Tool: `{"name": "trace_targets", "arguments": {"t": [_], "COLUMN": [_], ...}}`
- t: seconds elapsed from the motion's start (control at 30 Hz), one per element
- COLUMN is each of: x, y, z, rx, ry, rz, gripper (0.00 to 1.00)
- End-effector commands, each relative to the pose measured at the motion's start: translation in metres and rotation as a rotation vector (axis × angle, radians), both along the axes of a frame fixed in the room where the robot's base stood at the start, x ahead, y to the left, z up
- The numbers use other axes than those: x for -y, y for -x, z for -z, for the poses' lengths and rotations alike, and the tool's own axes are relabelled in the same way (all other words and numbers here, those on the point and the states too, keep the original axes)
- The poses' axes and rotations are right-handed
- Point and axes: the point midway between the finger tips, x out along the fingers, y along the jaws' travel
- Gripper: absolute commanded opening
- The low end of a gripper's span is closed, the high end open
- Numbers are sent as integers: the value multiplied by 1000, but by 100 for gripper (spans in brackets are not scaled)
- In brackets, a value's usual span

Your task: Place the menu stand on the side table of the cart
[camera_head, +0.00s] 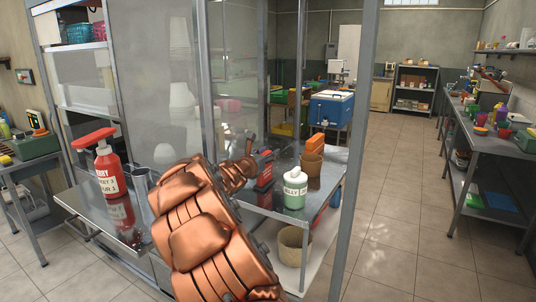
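My copper-coloured arm reaches into the glass-sided cart (208,75). My gripper (250,160) is small and partly hidden at the arm's far end, so its finger opening is unclear. A red and dark upright object (264,171), possibly the menu stand, stands right beside the gripper over the cart's inner shelf (318,197). I cannot tell whether the gripper touches it. The metal side table (88,209) juts out at the cart's left. A red bottle (107,172) with a red top and a white label stands on it, with a clear glass-like item (139,184) near its right end.
A woven basket (292,246) is below. A metal post (354,150) rises at the cart's right. Floor to the right is clear.

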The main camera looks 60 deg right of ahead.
Motion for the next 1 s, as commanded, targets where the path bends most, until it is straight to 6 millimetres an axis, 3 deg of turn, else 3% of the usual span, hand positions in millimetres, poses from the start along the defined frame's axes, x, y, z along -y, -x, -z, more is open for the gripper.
{"name": "trace_targets", "arguments": {"t": [0.37,1.0], "x": [-4,-105], "y": [-1,4], "z": [-2,-3], "rx": [-1,1], "ry": [0,1], "rz": [-1,-2], "gripper": [46,46]}}
